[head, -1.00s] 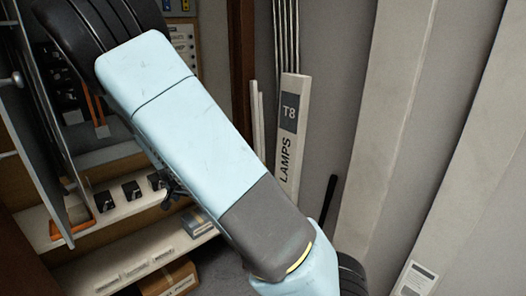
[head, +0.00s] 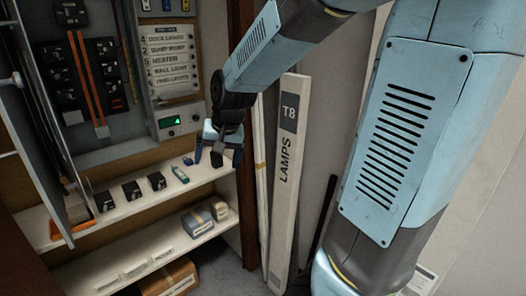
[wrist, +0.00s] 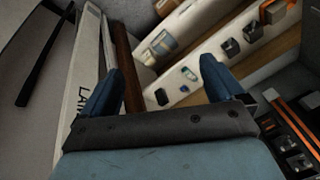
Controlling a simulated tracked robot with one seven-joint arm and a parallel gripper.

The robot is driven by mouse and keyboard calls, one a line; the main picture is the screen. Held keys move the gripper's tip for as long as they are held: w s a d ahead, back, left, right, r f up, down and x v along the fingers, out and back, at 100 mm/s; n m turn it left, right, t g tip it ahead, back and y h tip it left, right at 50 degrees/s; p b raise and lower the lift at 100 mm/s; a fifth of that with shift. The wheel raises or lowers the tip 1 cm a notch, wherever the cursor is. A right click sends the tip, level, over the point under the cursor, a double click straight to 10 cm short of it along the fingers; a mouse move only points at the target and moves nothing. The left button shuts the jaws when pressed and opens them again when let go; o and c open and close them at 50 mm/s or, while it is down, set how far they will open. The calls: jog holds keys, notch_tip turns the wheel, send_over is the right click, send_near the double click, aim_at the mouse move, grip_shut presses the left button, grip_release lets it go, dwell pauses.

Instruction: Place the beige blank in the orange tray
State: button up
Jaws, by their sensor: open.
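My gripper (head: 217,155) is open and empty, pointing down near the right end of the upper shelf. Its two blue fingers also show spread apart in the wrist view (wrist: 160,84). An orange-edged tray (head: 75,228) sits at the left end of that shelf, partly hidden by the open cabinet door. Its orange edge shows at the top right of the wrist view (wrist: 277,10). A small beige piece (head: 102,131) is at the lower end of the orange strips in the panel; I cannot tell for sure that it is the beige blank.
Several black blocks (head: 131,190) and a teal item (head: 180,174) stand along the upper shelf (head: 125,212). Boxes (head: 197,221) are on the lower shelf. A tall LAMPS carton (head: 287,180) leans right of the cabinet. The open door (head: 45,140) bounds the left.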

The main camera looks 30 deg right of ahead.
jog(key=s+d+r+n+h, duration=0.1)
jog(key=s+r, duration=0.3)
jog(key=s, duration=0.5)
jog(key=s+d+r+n+t, duration=0.1)
jog(key=s+d+r+n, duration=0.1)
jog(key=s+r, duration=0.3)
jog(key=s+d, duration=0.1)
jog(key=s, duration=0.2)
jog(key=shift+s+d+t+h, duration=0.15)
jog(key=shift+s+t+h, duration=0.15)
jog(key=shift+s+h, duration=0.1)
